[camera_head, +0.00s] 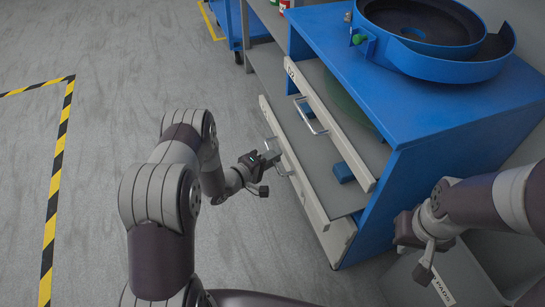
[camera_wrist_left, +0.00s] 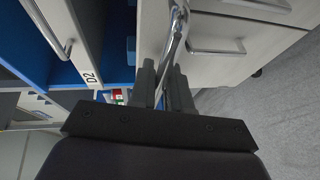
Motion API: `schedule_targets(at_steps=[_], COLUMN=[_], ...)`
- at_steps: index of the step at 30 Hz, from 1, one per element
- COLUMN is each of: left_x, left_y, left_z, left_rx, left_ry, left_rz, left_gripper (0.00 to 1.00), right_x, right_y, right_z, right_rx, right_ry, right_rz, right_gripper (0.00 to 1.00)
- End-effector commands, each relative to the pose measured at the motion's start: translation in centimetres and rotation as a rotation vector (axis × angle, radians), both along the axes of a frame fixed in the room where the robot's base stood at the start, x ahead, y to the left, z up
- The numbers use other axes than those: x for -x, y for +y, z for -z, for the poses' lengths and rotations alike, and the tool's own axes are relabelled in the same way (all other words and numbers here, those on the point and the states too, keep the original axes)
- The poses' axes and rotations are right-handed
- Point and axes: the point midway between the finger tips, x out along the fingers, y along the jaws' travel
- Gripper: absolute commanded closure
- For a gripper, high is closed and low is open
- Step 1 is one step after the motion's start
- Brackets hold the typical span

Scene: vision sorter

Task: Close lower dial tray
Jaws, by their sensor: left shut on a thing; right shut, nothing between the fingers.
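The lower dial tray (camera_head: 325,180) stands pulled out of the blue cabinet (camera_head: 405,175), its pale front (camera_head: 300,170) away from the cabinet body. A blue block (camera_head: 342,172) lies in it. My left gripper (camera_head: 272,158) is shut on the tray's metal bar handle (camera_wrist_left: 174,38); the wrist view shows the bar running between the fingers (camera_wrist_left: 164,88). The upper drawer front (camera_head: 330,122), labelled D2 in the wrist view (camera_wrist_left: 92,78), also stands out from the cabinet. My right gripper (camera_head: 425,268) is shut and empty at the cabinet's right side.
A blue round bowl feeder (camera_head: 430,35) stands on the cabinet top. A grey bin marked PADS (camera_head: 445,285) is below my right gripper. A further drawer front (camera_wrist_left: 250,30) with a bar handle is beside the held one. The floor to the left is clear, with striped tape (camera_head: 55,185).

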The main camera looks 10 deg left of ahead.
Motion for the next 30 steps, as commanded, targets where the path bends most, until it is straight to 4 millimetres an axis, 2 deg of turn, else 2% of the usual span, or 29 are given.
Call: schedule_targets(at_steps=[2,9,13,25,26,27,30], left_x=[-0.4,-3.5,-4.8,-5.3,-5.3,-5.3,-5.3], left_y=[-0.7,-5.3,-7.1,-7.9,-7.9,-7.9,-7.9], left_z=[0.1,0.2,0.1,-0.1,-0.1,-0.1,-0.1], left_rx=[-0.001,-0.003,-0.001,0.0,0.0,0.0,0.0], left_ry=[-0.001,-0.001,-0.002,-0.003,-0.003,-0.003,-0.003], left_rz=[0.003,0.006,0.002,0.001,0.003,0.003,0.001], left_gripper=[1.0,1.0,1.0,1.0,0.73,0.62,0.62], right_x=[0.0,0.0,0.0,0.0,0.0,0.0,0.0], right_y=[0.0,0.0,0.0,0.0,0.0,0.0,0.0], right_z=[0.1,0.5,0.8,0.8,0.8,0.8,0.8], right_rx=[0.0,0.0,0.0,0.0,0.0,0.0,0.0], right_ry=[0.0,0.0,0.0,0.0,0.0,0.0,0.0], right_rz=[0.0,0.0,0.0,0.0,0.0,0.0,0.0], right_gripper=[1.0,1.0,1.0,1.0,1.0,1.0,1.0])
